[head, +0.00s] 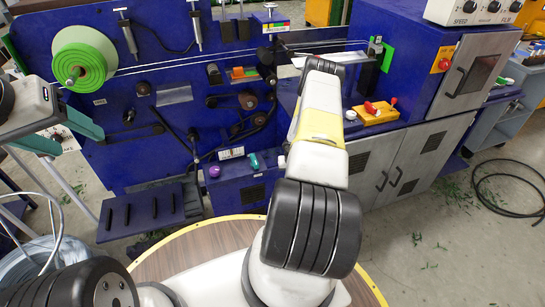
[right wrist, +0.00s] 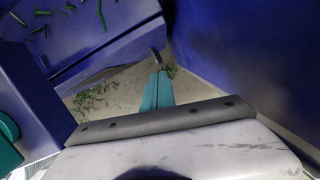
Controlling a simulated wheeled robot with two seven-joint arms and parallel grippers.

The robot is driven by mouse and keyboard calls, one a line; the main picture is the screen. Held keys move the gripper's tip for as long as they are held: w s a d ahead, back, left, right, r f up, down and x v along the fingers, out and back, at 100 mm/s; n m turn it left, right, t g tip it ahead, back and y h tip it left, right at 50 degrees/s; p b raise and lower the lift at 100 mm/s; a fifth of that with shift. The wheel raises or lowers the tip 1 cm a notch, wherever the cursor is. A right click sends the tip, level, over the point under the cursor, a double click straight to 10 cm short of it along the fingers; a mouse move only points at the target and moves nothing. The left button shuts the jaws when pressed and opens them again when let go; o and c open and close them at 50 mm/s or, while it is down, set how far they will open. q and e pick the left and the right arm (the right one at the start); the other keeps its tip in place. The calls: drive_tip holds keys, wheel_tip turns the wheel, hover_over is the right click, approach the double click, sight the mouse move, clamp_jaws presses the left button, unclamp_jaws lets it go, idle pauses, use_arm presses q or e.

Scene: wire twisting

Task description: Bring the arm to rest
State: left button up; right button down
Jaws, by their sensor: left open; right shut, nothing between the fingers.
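My left gripper (head: 66,133) is at the left edge of the head view. Its two teal fingers are spread apart with nothing between them, in front of the blue machine panel below the green spool. My right arm (head: 322,120) reaches forward through the middle of the head view, toward the machine. Its gripper is hidden there behind the arm. In the right wrist view my right gripper (right wrist: 157,78) shows teal fingers closed together and empty. They are above a pale floor with green scraps, between blue surfaces.
The blue wire machine (head: 120,160) fills the back, with a green and white spool (head: 85,58) and a wire strung across. A cabinet (head: 400,160) stands at the right. A round wooden surface (head: 200,255) lies below my arm. A black cable (head: 510,177) lies on open floor.

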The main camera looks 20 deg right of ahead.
drive_tip(key=w+a+r+m+t+h, duration=0.15)
drive_tip(key=r+m, duration=0.45)
drive_tip(key=r, duration=1.2)
drive_tip(key=a+r+m+h, duration=0.1)
drive_tip(key=a+r+m, duration=0.3)
drive_tip(key=r, duration=1.4)
drive_tip(key=s+a+r+m+y, duration=0.1)
drive_tip(key=s+a+r+m, duration=0.35)
drive_tip(key=r, duration=0.35)
drive_tip(key=s+a+r+m, duration=0.3)
drive_tip(key=r+m, duration=0.2)
drive_tip(key=r, duration=0.3)
drive_tip(key=s+a+r+m+y, duration=0.1)
drive_tip(key=s+a+r+m, duration=0.2)
drive_tip(key=s, duration=0.4)
drive_tip(key=s+a+r+m+t+y, duration=0.1)
drive_tip(key=s+a+r+m+y, duration=0.1)
drive_tip(key=s+a+m, duration=0.3)
drive_tip(key=s+a+r+m+t+y, duration=0.1)
drive_tip(key=s+a+r+m, duration=0.2)
drive_tip(key=s+a, duration=0.3)
drive_tip(key=s+m, duration=0.1)
drive_tip(key=s, duration=0.1)
drive_tip(key=shift+s+a+r, duration=0.4)
drive_tip(key=shift+y, duration=0.25)
